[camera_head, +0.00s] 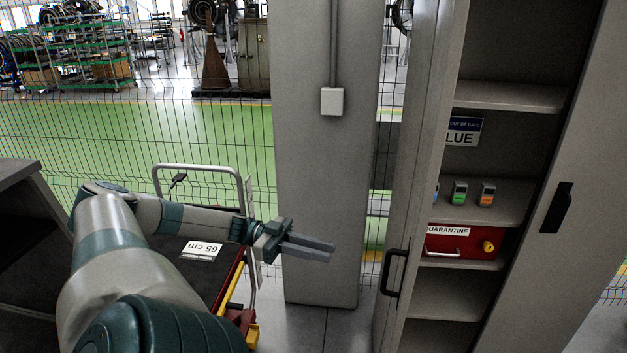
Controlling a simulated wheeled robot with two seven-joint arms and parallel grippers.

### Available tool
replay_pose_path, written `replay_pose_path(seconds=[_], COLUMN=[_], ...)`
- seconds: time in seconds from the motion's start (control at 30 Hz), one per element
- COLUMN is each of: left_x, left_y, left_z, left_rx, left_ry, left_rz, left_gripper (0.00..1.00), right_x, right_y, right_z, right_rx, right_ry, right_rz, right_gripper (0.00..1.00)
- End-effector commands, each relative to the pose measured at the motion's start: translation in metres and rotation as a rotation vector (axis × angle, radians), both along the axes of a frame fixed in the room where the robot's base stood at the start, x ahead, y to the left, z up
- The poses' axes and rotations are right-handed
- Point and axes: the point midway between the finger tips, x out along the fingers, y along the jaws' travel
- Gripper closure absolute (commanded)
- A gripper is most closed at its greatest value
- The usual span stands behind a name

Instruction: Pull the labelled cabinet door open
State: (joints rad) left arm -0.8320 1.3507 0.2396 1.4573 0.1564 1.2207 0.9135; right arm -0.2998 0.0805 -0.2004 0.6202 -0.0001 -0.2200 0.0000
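The grey cabinet (510,97) stands at the right with its inside showing. Its left door (415,150) stands swung out, seen nearly edge-on, with a black bar handle (393,273) low on it. A grey door panel (568,150) with a black handle (558,208) is at the right; I cannot tell how far it is swung. A sign (463,130) reading "OUT OF DATE" and "LUE" is partly hidden by the left door. My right gripper is not in view.
On the cabinet shelves are small green (460,192) and orange (487,194) devices and a red quarantine box (465,243). A grey pillar (320,150) stands behind my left gripper. A trolley (242,190) is beneath my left arm. A mesh fence (130,130) runs behind.

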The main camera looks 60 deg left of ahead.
Motion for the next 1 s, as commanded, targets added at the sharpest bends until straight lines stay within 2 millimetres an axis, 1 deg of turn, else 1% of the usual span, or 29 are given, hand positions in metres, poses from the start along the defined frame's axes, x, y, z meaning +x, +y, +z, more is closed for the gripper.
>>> replay_pose_path(seconds=[0.1, 0.23, 0.87, 1.0], left_x=[-0.0062, -0.009, -0.009, -0.0089], left_y=[0.0085, 0.0122, 0.0121, 0.011], left_z=[-0.0002, -0.0007, -0.0003, -0.005], left_rx=[-0.001, -0.001, -0.001, 0.002], left_ry=[0.0, 0.001, 0.001, 0.002], left_rz=[0.002, 0.002, 0.001, 0.016], left_gripper=[0.81, 0.81, 0.81, 0.81], right_x=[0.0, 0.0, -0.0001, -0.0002], right_y=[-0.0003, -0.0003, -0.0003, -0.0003], right_z=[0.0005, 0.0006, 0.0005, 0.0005], right_rx=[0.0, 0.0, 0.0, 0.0], right_ry=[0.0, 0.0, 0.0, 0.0], right_rz=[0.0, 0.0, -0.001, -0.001], right_gripper=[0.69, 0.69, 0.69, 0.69])
